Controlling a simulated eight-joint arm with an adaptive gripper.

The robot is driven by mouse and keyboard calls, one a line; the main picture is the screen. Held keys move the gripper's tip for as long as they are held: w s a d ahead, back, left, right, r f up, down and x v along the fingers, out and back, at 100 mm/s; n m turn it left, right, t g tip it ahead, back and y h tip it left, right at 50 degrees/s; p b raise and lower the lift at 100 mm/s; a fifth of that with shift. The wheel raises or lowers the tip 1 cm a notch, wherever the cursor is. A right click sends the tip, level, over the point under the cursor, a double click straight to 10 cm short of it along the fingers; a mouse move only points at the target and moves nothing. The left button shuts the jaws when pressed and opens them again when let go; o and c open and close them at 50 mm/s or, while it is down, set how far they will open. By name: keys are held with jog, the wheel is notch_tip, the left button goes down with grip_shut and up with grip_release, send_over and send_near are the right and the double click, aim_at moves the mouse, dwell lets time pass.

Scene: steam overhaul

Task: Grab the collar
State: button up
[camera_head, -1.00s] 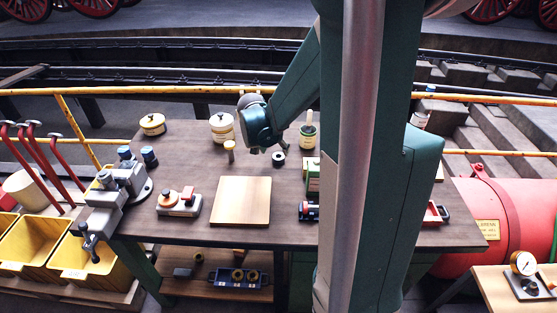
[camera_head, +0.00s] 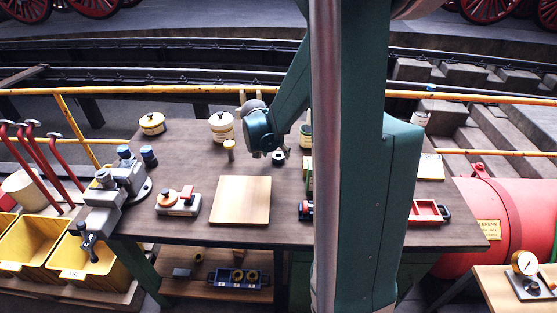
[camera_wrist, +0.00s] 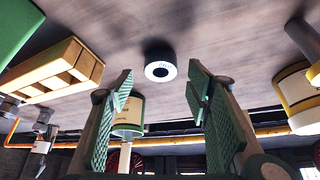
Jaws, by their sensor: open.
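The collar (camera_head: 279,154), a small dark ring with a pale end face and a dark hole, sits on the brown workbench (camera_head: 180,232), just right of my wrist in the head view. In the wrist view, which looks upside down, the collar (camera_wrist: 160,68) stands by itself, ahead of and between my fingertips. My gripper (camera_wrist: 162,88) is open, its two green-padded fingers apart with nothing between them. The fingers do not visibly touch the collar.
A white tin (camera_head: 221,126) and a short brass-topped piece (camera_head: 229,149) stand left of my wrist. A wooden board (camera_head: 241,200) lies in front. A green-banded jar (camera_wrist: 128,115) stands behind the collar. My arm hides part of the bench's right side.

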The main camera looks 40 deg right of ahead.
aim_at(278, 154)
jog(key=shift+b+x, duration=0.35)
jog(key=shift+x, duration=1.45)
jog(key=shift+a, duration=0.2)
jog(key=c, duration=1.2)
jog(key=shift+r, duration=0.15)
jog(key=shift+c, duration=0.2)
notch_tip(278, 154, up, 10)
jog(key=p, duration=0.2)
